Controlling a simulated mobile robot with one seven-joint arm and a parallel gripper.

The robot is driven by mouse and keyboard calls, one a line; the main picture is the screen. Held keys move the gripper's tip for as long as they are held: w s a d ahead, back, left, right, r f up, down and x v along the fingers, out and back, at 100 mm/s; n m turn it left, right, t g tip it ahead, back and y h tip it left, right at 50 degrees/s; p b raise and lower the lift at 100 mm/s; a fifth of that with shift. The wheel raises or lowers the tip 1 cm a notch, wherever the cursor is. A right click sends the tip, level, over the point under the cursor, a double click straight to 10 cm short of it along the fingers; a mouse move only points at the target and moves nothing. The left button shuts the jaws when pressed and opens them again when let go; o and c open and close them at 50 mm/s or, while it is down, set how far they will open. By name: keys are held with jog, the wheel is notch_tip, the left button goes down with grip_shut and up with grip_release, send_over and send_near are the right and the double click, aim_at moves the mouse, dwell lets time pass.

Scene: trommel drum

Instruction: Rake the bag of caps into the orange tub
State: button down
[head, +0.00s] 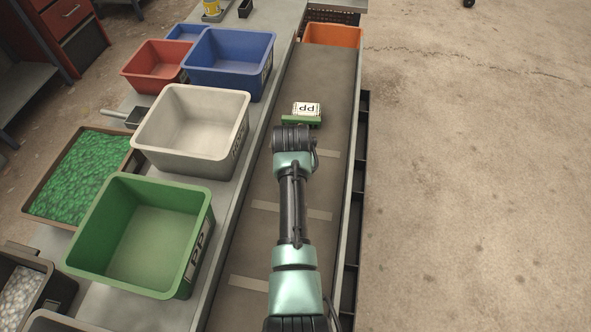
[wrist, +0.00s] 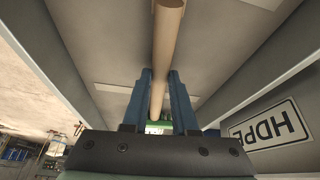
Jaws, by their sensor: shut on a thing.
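My gripper (wrist: 160,76) is shut on a tan wooden handle (wrist: 167,28); both blue fingers lie along its sides in the wrist view. In the head view my gripper (head: 293,131) is over the dark belt, mostly hidden by my own wrist. Just beyond it lies a small thing with a white PP label (head: 307,109), likely the bag of caps. A green strip (head: 315,121) lies at its near side; I cannot tell whether it is the rake head or part of the bag. The orange tub (head: 333,34) stands at the belt's far end.
A grey HDPE tub (head: 192,150), a green PP tub (head: 140,263), a blue tub (head: 230,88) and a red tub (head: 150,82) line the bench left of the belt. The belt (head: 325,75) is clear between the labelled thing and the orange tub. Raised rails edge the belt.

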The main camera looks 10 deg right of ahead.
aim_at(307, 113)
jog(key=shift+w+d+f+b, duration=0.1)
jog(key=shift+w+d+b, duration=0.15)
jog(key=shift+w+b, duration=0.65)
jog(key=shift+w+d+r+b, duration=0.1)
jog(key=shift+w+d+b, duration=0.15)
jog(key=shift+w+b, duration=0.6)
jog(key=shift+w+d+f+b, duration=0.1)
jog(key=shift+w+d+b, duration=0.15)
jog(key=shift+w+b, duration=0.65)
jog(key=shift+d+b, duration=0.1)
jog(key=shift+b, duration=0.55)
jog(key=shift+w+b, duration=0.15)
jog(key=shift+b, duration=0.25)
jog(key=shift+w+d+b, duration=0.25)
jog(key=shift+w+b, duration=0.35)
jog(key=shift+b, duration=0.45)
jog(key=shift+w+d+b, duration=0.2)
jog(key=shift+w+b, duration=0.35)
jog(key=shift+b, duration=0.5)
jog(key=shift+w+b, duration=0.2)
jog(key=shift+b, duration=0.2)
jog(key=shift+w+d+b, duration=0.1)
jog(key=shift+w+b, duration=0.2)
jog(key=shift+b, duration=0.35)
jog(key=shift+w, duration=0.1)
jog(key=shift+w+d+b, duration=0.35)
jog(key=shift+w+b, duration=0.55)
jog(key=shift+b, duration=1.85)
